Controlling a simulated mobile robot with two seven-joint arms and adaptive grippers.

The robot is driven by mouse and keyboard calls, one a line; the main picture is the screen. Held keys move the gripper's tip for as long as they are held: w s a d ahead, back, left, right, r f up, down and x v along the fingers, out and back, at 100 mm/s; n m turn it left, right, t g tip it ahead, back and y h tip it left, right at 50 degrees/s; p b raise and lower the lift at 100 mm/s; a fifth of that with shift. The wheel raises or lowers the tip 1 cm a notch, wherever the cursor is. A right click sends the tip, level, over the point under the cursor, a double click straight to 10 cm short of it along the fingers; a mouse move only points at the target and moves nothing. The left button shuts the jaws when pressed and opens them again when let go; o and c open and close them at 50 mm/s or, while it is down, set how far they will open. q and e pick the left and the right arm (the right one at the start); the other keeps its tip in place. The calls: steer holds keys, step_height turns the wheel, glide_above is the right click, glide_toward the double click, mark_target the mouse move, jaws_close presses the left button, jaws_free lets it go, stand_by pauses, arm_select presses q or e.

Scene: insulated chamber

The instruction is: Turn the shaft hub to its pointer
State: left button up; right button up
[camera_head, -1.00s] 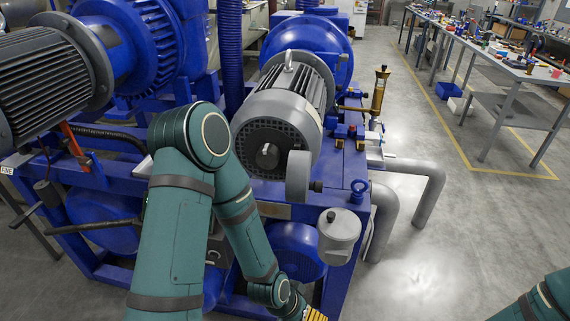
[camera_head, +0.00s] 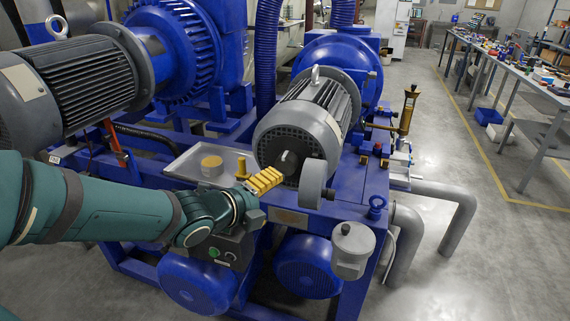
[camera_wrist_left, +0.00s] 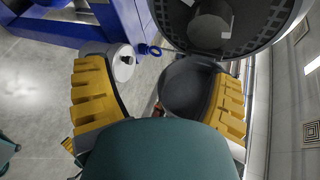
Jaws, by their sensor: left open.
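A grey round hub (camera_head: 312,183) stands at the front of the grey motor (camera_head: 300,120), just below and right of the dark shaft end (camera_head: 288,162). My left gripper (camera_head: 266,181) has yellow fingers and is left of the hub, close to the shaft end. In the left wrist view its fingers stand apart, and a dark grey disc, seemingly the hub (camera_wrist_left: 188,85), shows beyond them, nearer the right finger. I cannot tell whether anything touches. No pointer can be made out clearly. My right gripper is out of view.
A tray (camera_head: 185,160) holding a round tan-topped piece (camera_head: 212,165) is left of the motor. A pale canister (camera_head: 352,245) and a blue eyebolt (camera_head: 376,205) stand right of the hub. Another large motor (camera_head: 85,75) is at the left. Open floor is at the right.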

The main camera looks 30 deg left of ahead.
mark_target(282, 164)
arm_select(q)
steer(key=s+a+r+m+t, duration=0.2)
steer(key=s+a+r+m, duration=0.15)
steer(key=r+m, duration=0.2)
steer(key=shift+n, duration=0.35)
steer(key=x, duration=1.3)
steer(key=shift+w+d+r, duration=0.1)
steer(key=shift+w+d, duration=0.05)
steer(key=shift+d, duration=0.1)
steer(key=c, duration=1.2)
